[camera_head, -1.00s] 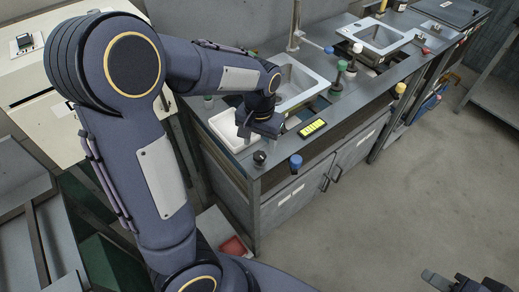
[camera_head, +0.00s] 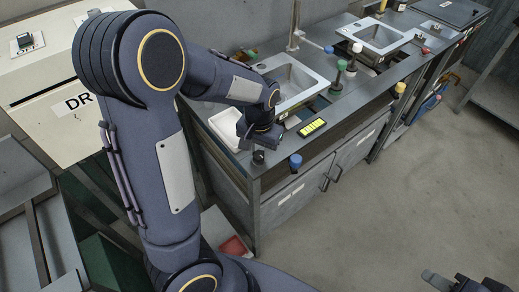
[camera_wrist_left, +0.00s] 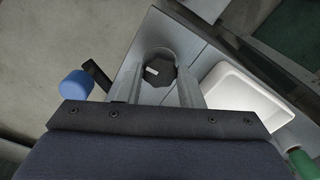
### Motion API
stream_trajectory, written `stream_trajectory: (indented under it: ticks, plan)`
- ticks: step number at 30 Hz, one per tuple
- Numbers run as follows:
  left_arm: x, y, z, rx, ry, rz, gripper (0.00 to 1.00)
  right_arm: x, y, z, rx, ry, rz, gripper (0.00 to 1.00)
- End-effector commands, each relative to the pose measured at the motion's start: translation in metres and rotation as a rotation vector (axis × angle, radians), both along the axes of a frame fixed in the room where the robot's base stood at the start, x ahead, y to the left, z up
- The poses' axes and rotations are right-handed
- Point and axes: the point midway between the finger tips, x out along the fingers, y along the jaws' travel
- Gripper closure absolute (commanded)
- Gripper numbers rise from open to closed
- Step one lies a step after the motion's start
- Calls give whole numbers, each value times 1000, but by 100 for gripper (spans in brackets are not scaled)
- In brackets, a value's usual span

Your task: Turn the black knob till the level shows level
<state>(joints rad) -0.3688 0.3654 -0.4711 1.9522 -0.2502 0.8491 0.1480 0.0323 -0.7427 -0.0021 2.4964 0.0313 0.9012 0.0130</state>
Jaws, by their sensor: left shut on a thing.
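The black knob (camera_head: 258,157) stands at the near left corner of the sink counter. In the left wrist view, the black knob (camera_wrist_left: 160,72), with a white pointer mark on its top, sits between the two fingers. My left gripper (camera_head: 250,146) is shut on it from above; it also shows in the left wrist view (camera_wrist_left: 162,82). The level (camera_head: 312,127), a dark bar with a lit yellow-green face, lies on the counter to the right; its reading is too small to tell. My right gripper (camera_head: 447,281) is at the bottom right, partly cut off, far from the counter.
A blue knob (camera_head: 295,160) sticks out at the counter's front edge, and shows in the left wrist view (camera_wrist_left: 76,83). A white tray (camera_head: 226,122) lies behind the gripper. Green knobs and a sink (camera_head: 290,75) are further back. The floor to the right is clear.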

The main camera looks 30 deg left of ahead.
Motion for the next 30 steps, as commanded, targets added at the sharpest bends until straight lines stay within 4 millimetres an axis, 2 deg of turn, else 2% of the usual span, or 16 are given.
stream_trajectory:
  ticks: [8, 13, 30]
  plan:
    - [0, 0, 0, 0, 1, -41, 89, 0, 0, -1, 0, 0, 0, 64]
    - [0, 1, 0, -1, 3, -131, 89, 0, 0, -2, 0, 0, 0, 64]
    - [0, 1, 1, 0, 2, -649, 89, 0, 0, -6, 0, 0, 0, 64]
